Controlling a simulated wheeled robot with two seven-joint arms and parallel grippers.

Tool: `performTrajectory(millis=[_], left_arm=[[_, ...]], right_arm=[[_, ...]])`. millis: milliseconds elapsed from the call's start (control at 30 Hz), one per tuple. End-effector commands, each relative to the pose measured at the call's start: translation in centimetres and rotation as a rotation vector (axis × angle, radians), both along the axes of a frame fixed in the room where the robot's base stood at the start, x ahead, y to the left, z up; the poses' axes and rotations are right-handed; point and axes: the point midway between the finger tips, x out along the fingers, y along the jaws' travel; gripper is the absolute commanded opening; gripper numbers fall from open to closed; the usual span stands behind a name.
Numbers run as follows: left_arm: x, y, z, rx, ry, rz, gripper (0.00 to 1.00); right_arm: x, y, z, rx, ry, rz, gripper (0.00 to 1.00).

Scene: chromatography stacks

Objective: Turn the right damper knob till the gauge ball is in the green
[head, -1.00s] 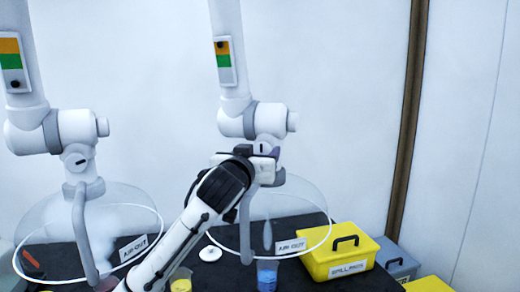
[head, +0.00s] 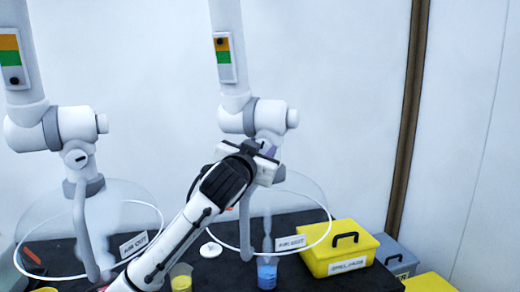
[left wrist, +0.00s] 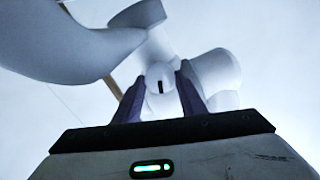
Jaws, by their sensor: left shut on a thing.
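The right damper knob (left wrist: 158,76) is a pale round knob with a dark mark, on the joint of the right white extraction arm. In the left wrist view it sits between the two dark fingers of my left gripper (left wrist: 157,88), which is shut on it. In the head view my left gripper (head: 266,150) covers the knob, and its body is tilted. The right gauge (head: 223,57) is a strip with orange above and green below. Its dark ball (head: 220,42) appears in the orange part. My right gripper is not in view.
The left extraction arm (head: 78,130) has its own gauge (head: 11,58) and knob (head: 76,158). Clear hoods hang over the black bench with cups, a white lid (head: 210,249) and an AIR OUT sign (head: 291,243). A yellow box (head: 340,248) stands at right.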

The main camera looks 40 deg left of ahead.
Motion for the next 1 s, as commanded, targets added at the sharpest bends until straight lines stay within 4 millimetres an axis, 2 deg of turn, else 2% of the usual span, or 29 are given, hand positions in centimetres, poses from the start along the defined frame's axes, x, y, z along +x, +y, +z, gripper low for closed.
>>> performTrajectory(millis=[133,433,467,567,867,1000], left_arm=[[0.0,0.0,0.1,0.099,0.034,0.001,0.15],[0.0,0.0,0.1,0.112,0.039,0.001,0.15],[0.0,0.0,0.1,0.112,0.039,0.001,0.39],[0.0,0.0,0.1,0.112,0.039,0.001,0.55],[-0.1,-0.1,0.0,0.111,0.038,0.000,0.55],[-1.2,-0.5,-0.1,0.111,0.038,-0.002,0.55]], right_arm=[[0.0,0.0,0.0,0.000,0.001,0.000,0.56],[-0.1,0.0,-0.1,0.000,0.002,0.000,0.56],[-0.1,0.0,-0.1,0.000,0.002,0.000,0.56],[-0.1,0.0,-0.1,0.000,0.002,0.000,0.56],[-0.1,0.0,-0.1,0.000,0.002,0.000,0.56],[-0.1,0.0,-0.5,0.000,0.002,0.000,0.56]])
